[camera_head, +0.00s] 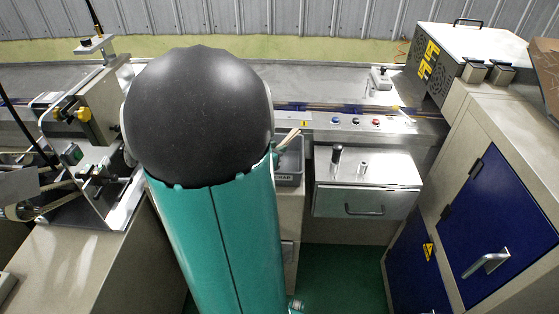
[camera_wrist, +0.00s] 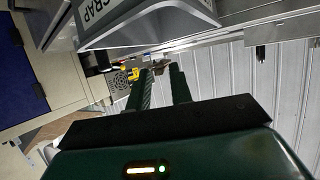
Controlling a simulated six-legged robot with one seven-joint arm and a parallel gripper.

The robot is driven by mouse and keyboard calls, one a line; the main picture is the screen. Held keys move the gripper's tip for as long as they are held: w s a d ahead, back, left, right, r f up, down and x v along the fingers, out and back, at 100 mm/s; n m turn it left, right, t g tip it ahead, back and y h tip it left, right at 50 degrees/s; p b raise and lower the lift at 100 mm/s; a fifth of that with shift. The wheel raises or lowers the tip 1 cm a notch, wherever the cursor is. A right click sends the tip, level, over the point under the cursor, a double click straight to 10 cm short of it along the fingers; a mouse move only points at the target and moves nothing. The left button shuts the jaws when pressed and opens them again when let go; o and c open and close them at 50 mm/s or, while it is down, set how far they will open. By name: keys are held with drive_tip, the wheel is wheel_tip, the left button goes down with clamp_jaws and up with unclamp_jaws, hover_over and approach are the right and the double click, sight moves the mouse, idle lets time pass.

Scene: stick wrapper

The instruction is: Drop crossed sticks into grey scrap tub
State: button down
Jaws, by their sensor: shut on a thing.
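The grey scrap tub (camera_head: 290,178) stands on a cabinet just right of my arm in the head view, partly hidden by it. Its wall with the SCRAP label fills the top of the wrist view (camera_wrist: 150,30). Pale wooden sticks (camera_head: 288,138) show just above the tub's rim, at my gripper. How they cross cannot be made out. My gripper (camera_wrist: 161,76) shows two dark green fingers in the wrist view, with a small brownish bit at their tips. It is shut on the sticks beside and above the tub. My arm hides most of it in the head view.
A steel box with a handle (camera_head: 367,187) stands right of the tub. Behind runs a long machine bed with coloured buttons (camera_head: 355,122). A blue-doored cabinet (camera_head: 495,215) is at right, and a wrapper machine (camera_head: 90,130) at left.

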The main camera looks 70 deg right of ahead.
wheel_tip(320, 180, down, 3)
drive_tip(key=shift+s, duration=0.15)
drive_tip(key=shift+s+a, duration=0.1)
drive_tip(key=shift+s, duration=0.05)
drive_tip(key=c, duration=1.2)
unclamp_jaws()
drive_tip(key=shift+o, duration=0.2)
drive_tip(key=shift+r, duration=0.1)
